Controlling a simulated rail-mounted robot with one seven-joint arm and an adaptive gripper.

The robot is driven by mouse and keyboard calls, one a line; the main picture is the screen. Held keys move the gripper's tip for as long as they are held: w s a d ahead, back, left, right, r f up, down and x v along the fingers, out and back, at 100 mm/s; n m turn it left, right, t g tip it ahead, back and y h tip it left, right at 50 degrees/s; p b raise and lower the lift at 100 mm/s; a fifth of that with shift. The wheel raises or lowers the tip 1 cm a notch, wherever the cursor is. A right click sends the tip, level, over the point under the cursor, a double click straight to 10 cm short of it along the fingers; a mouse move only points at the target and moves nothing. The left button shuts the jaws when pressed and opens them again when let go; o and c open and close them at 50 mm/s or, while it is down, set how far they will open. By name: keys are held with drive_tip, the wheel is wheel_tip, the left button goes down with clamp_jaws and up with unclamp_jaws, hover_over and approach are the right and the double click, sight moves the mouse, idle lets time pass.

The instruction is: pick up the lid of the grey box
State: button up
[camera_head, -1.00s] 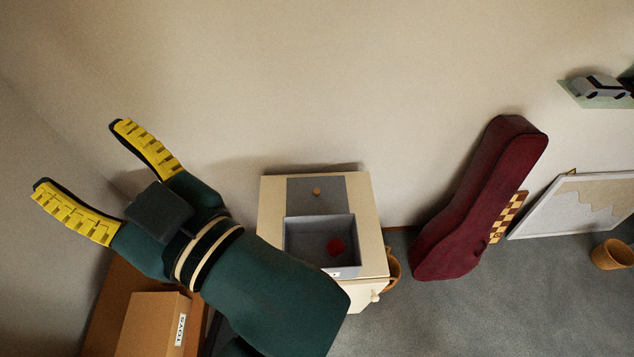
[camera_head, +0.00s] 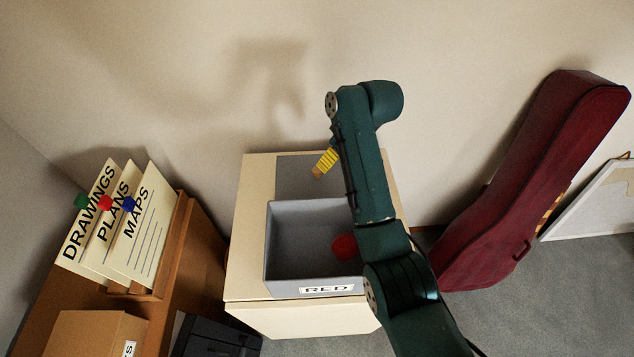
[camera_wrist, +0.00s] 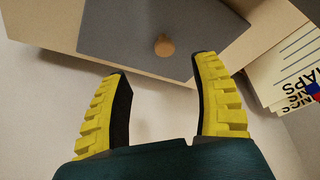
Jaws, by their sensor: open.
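The grey box (camera_head: 283,287) stands open on a cream cabinet, with a RED label on its front and a red ball (camera_head: 344,247) inside. Its lid (camera_head: 294,178) is a flat grey panel lying on the cabinet top behind the box. The lid's round wooden knob (camera_head: 317,173) is partly hidden by my gripper (camera_head: 327,161), of which one yellow finger shows. In the wrist view the lid (camera_wrist: 120,32) and knob (camera_wrist: 164,46) lie just beyond the fingertips. My gripper (camera_wrist: 162,66) is open and empty there, with the knob roughly in line with the gap.
The cream cabinet (camera_head: 245,220) stands against the wall. Left of it, a brown unit holds cards marked DRAWINGS, PLANS and MAPS (camera_head: 140,225), and a cardboard box (camera_head: 95,335). A dark red instrument case (camera_head: 540,170) leans at the right. My forearm covers the box's right side.

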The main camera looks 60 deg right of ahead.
sight(318, 171)
drive_tip(key=b+x, duration=0.1)
drive_tip(key=x, duration=0.5)
drive_tip(key=shift+w, duration=0.15)
drive_tip(key=b+x, duration=0.1)
drive_tip(key=x, duration=0.1)
drive_tip(key=w+x, duration=0.1)
drive_tip(key=x, duration=0.1)
drive_tip(key=shift+r+b, duration=0.1)
drive_tip(key=shift+b, duration=0.3)
drive_tip(key=shift+w+f, duration=0.2)
drive_tip(key=shift+f, duration=0.25)
clamp_jaws()
